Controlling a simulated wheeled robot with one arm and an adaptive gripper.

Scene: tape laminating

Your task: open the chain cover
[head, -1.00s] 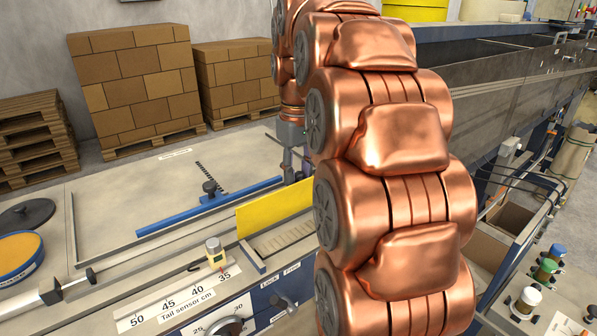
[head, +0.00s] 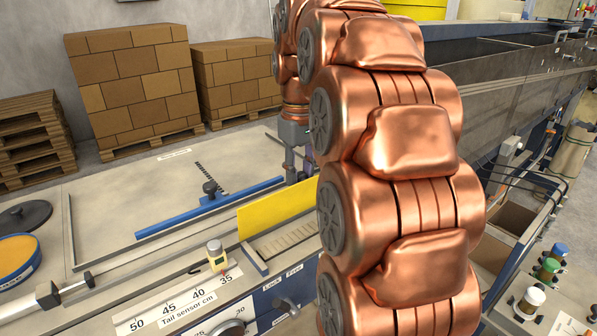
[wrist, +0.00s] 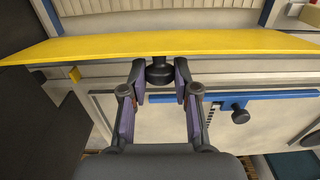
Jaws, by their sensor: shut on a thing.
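The chain cover is a yellow plate (head: 272,213) that stands tilted up on its edge in the head view. A slatted pale strip (head: 288,240) lies bare in front of it. In the wrist view the cover (wrist: 80,46) runs across the picture as a wide yellow band. A black knob (wrist: 160,71) sits just under its middle. My gripper (wrist: 160,84) has its fingertips on both sides of this knob and is shut on it. In the head view my arm hides most of the gripper and the cover's right end.
A blue bar (head: 205,207) with a black knob (head: 210,188) lies on the table behind the cover. A yellow sensor (head: 216,256) stands on the scale in front, left of the cover. Lock/Free levers (head: 287,304) are on the front panel.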

